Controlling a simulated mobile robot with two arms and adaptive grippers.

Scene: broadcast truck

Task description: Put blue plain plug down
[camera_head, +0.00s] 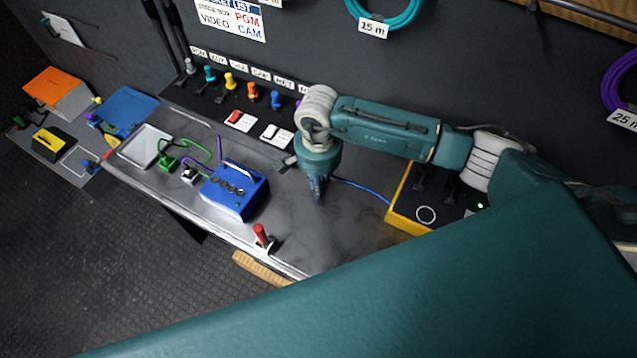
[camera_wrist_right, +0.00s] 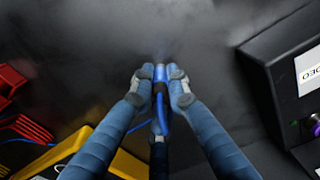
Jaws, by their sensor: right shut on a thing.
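My right gripper (camera_head: 318,190) points down over the dark worktop (camera_head: 345,228), between the blue box and the yellow-sided box. In the right wrist view its fingertips (camera_wrist_right: 160,76) are shut on the blue plug (camera_wrist_right: 160,92). The plug sits between the fingers, close over the dark surface; I cannot tell whether it touches. A blue cable (camera_head: 362,191) runs from the gripper to the yellow-sided box (camera_head: 400,198) on the right. In the head view the plug itself is hidden by the fingers. My left gripper does not show.
A blue box (camera_head: 236,190) with a handle stands left of the gripper. A red-topped lever (camera_head: 262,234) is near the front edge. A grey tray (camera_head: 147,147), green plug (camera_head: 168,162) and several coloured plugs along the back are further left. The worktop just below the gripper is clear.

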